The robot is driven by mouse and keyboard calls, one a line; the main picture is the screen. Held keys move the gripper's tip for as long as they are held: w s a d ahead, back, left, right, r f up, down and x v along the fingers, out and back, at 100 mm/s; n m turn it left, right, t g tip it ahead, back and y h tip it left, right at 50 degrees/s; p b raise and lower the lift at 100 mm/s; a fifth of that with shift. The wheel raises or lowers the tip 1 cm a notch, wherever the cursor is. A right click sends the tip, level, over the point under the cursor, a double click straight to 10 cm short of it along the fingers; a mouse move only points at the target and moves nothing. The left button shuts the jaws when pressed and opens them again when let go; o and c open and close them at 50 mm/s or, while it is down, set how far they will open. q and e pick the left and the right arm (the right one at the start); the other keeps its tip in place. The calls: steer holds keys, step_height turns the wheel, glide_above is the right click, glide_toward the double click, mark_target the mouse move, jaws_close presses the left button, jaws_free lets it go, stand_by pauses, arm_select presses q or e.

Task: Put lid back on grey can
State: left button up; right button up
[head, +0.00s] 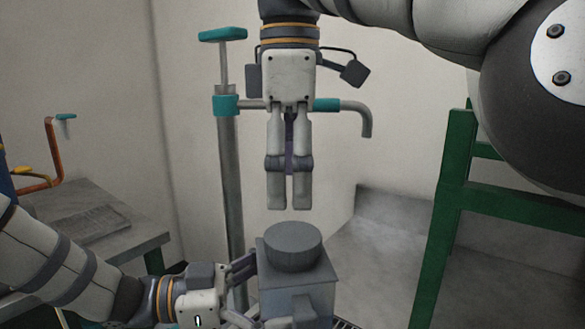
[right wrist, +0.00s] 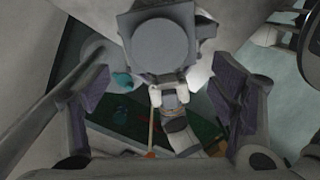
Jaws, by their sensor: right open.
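The grey can (head: 283,280) stands upright at the bottom centre of the head view, with a square body. The round grey lid (head: 292,245) sits level on its top; it also shows in the right wrist view (right wrist: 160,45). My right gripper (head: 289,206) points straight down just above the lid, apart from it. In the right wrist view its fingers (right wrist: 160,85) are spread, with nothing between them. My left gripper (head: 243,290) comes in from the lower left, with its fingers around the can's side; the contact is partly hidden.
A grey pump (head: 229,160) with teal handle and bent spout stands behind the grippers. A grey table (head: 95,225) is at left, with an orange pipe (head: 50,150) near it. A green frame (head: 445,210) stands at right.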

mark_target(293, 235)
steer(key=n, duration=0.6)
steer(key=shift+d+r+n, duration=0.15)
steer(key=shift+r+n, duration=0.15)
steer(key=shift+f, duration=0.1)
step_height(293, 235, down, 8)
steer(key=shift+r, duration=0.1)
